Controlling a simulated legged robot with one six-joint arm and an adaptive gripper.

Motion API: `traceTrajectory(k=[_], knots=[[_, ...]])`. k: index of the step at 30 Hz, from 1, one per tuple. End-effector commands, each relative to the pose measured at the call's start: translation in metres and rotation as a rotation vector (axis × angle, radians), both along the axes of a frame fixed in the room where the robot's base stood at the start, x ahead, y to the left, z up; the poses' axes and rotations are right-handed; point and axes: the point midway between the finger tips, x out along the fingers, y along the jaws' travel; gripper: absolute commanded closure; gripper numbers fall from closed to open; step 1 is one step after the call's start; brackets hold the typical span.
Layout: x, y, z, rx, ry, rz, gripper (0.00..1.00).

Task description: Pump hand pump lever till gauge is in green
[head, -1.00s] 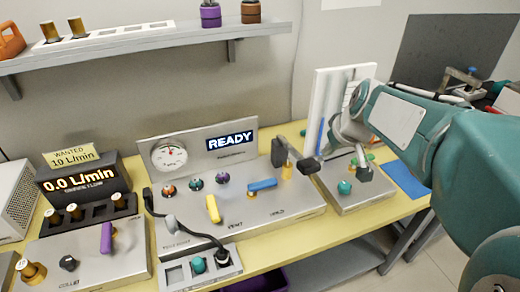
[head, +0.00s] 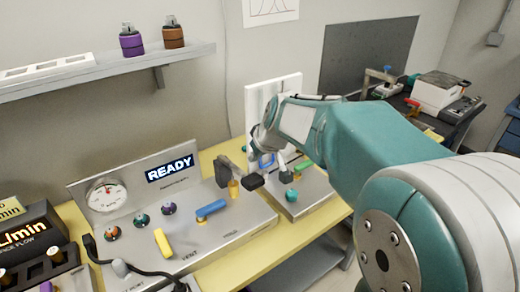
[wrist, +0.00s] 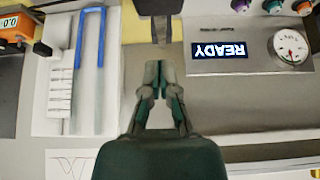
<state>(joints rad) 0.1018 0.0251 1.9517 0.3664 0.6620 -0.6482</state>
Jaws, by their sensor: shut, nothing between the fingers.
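The round white gauge (head: 106,195) stands on the grey panel beside the lit READY display (head: 170,168). Its needle reading is too small to tell; it also shows upside down in the wrist view (wrist: 290,46). A dark lever with a black handle (head: 253,182) rises at the right end of the panel's base. A dark block, apparently part of this lever, is at the top of the wrist view (wrist: 160,8). My gripper (wrist: 156,70) is shut and empty, with its fingertips apart from that block. In the head view my arm reaches in from the right, behind the lever.
Blue (head: 210,209) and yellow (head: 162,242) handles stand on the pump base. A white board with a blue tube (wrist: 90,50) is beside my gripper. A second base with a teal knob (head: 286,177) lies right of the lever. A shelf (head: 100,72) hangs above.

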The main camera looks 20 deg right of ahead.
Motion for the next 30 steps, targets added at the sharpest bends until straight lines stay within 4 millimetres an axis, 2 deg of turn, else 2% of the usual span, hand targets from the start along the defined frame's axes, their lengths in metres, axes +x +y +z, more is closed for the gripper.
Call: traceTrajectory(k=[4, 9, 12, 25, 30], knots=[[0.014, 0.005, -0.025, 0.000, 0.004, 0.002, 1.00], [0.007, 0.002, -0.049, 0.001, 0.003, -0.001, 1.00], [0.005, 0.002, -0.057, 0.000, 0.002, -0.001, 1.00], [0.005, 0.001, -0.060, -0.001, 0.000, 0.001, 1.00], [0.013, 0.001, -0.065, -0.001, 0.002, 0.001, 1.00]])
